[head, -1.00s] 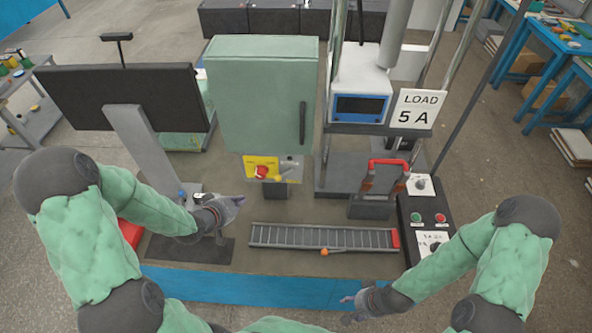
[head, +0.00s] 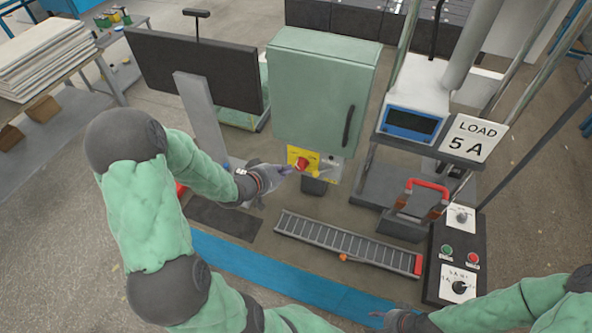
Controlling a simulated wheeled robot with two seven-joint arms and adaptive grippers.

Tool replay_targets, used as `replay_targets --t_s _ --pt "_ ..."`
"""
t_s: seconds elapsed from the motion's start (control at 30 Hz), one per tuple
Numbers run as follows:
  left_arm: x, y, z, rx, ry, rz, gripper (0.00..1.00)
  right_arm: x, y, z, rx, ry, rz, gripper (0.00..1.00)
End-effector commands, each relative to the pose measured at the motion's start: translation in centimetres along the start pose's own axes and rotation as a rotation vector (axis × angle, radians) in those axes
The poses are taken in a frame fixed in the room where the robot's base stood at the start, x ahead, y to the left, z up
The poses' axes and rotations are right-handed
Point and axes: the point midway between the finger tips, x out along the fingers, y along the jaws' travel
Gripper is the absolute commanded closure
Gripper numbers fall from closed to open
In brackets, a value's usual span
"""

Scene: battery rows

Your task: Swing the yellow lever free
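The green cabinet (head: 318,90) stands at the back of the bench, with a yellow switch plate and a red knob (head: 302,164) below its door. A small yellow lever (head: 326,172) shows on the grey part of the panel, right of the knob. My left gripper (head: 286,170) is just left of the plate, its fingertips pointing at the knob. I cannot tell whether it touches anything or how far its fingers are apart. My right gripper (head: 380,315) is low at the front edge of the bench, far from the lever, its fingers small and unclear.
A ribbed track (head: 345,242) with a red end lies in front of the cabinet. A red-handled device (head: 412,205), a control box (head: 458,250) and the LOAD 5 A sign (head: 473,138) stand at right. A dark monitor (head: 195,65) is at left.

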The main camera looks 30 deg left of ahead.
Motion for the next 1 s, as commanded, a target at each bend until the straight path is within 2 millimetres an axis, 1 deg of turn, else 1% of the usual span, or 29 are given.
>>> replay_targets --t_s 0.1,0.5,0.6,0.73,1.0 --pt "1.9 0.1 0.3 0.000 -0.003 0.003 1.00 0.4 0.2 0.0 0.000 0.000 0.000 0.50" --pt "9.3 0.0 0.2 0.001 -0.003 0.002 1.00 1.4 0.5 -0.1 0.000 0.000 0.000 0.50" --pt "10.3 0.0 1.5 -0.002 -0.006 0.002 1.00 1.6 0.6 -0.1 0.000 0.000 0.000 0.50" --pt "11.3 0.0 2.4 -0.002 -0.003 0.000 1.00 1.8 0.7 -0.1 0.000 0.000 0.000 0.50" --pt "11.9 0.0 2.9 -0.001 -0.001 0.000 1.00 1.9 0.7 -0.1 0.000 0.000 0.000 0.50"
